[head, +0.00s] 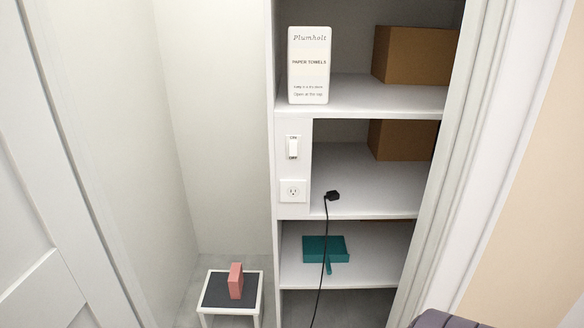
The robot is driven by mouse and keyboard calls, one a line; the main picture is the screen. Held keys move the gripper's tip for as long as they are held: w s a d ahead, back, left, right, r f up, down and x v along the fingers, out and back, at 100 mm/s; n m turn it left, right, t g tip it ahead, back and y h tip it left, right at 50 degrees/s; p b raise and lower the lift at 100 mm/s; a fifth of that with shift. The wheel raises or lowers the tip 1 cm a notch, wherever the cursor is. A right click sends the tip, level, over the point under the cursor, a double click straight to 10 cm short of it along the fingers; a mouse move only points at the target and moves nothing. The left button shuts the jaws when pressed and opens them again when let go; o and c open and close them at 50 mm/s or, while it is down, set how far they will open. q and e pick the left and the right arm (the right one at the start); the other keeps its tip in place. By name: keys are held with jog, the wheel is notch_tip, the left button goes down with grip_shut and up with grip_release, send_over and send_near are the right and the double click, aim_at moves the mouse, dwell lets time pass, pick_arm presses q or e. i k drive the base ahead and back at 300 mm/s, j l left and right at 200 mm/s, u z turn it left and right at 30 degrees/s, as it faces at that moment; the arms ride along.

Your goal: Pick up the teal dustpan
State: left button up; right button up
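The teal dustpan (313,246) lies on the lower shelf (375,262) of a white shelf unit in the head view. Neither of my grippers is in view.
The cord's black plug (333,195) lies on the middle shelf. A paper towels pack (309,70) and brown boxes (415,55) stand on shelves above. A small stool (228,310) with a pink block (236,281) stands left. White door frames flank the closet.

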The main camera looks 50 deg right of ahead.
aim_at(313, 246)
jog(key=z, duration=1.85)
